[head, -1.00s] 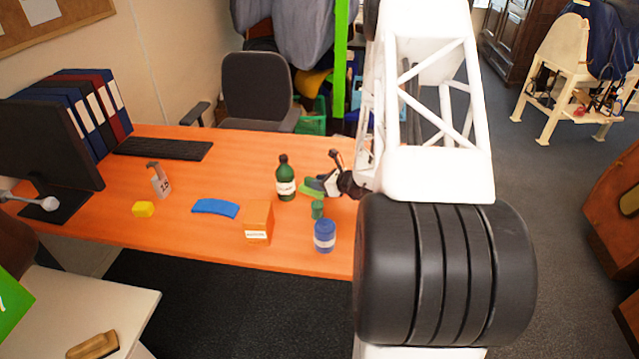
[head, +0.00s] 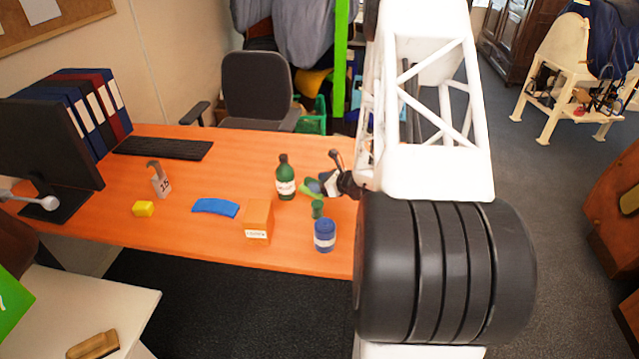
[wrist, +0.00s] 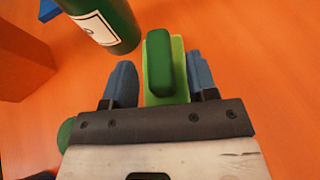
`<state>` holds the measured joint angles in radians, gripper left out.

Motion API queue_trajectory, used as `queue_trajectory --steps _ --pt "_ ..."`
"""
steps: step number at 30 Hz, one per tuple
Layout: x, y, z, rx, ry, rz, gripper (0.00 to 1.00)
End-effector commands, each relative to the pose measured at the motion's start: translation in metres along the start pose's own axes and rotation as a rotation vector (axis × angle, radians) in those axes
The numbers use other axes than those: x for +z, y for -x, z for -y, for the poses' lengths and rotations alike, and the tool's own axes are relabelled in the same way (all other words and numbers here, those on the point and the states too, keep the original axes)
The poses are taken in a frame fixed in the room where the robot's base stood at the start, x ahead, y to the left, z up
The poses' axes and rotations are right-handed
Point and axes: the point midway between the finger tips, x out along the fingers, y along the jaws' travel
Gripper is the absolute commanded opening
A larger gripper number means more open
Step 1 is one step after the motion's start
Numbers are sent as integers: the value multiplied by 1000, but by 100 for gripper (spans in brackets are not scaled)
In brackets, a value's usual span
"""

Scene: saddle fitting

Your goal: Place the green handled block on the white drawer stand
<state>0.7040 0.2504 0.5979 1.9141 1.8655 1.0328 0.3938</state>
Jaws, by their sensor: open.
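The green handled block (head: 306,188) lies on the orange desk just right of the dark green bottle, partly hidden by my gripper (head: 324,184). In the wrist view the light green block (wrist: 179,62) has a darker green handle (wrist: 159,62) on top. My open gripper (wrist: 161,82) has one blue finger on each side of the block and handle, with gaps visible. The white drawer stand (head: 115,291) is at the lower left of the head view, apart from the desk. A brown object lies on its top.
The green bottle (head: 286,181) stands close by the block. A small green cylinder (head: 317,209), a blue can (head: 324,236) and an orange box (head: 258,219) are in front. A blue curved piece (head: 215,207) and yellow block (head: 143,209) lie further left.

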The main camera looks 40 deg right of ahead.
Motion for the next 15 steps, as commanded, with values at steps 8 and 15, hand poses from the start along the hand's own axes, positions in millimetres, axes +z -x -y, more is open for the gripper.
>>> queue_trajectory --steps 8,15 --pt "3 13 0 -1 1 1 53" --pt "3 42 1 -3 0 1 53"
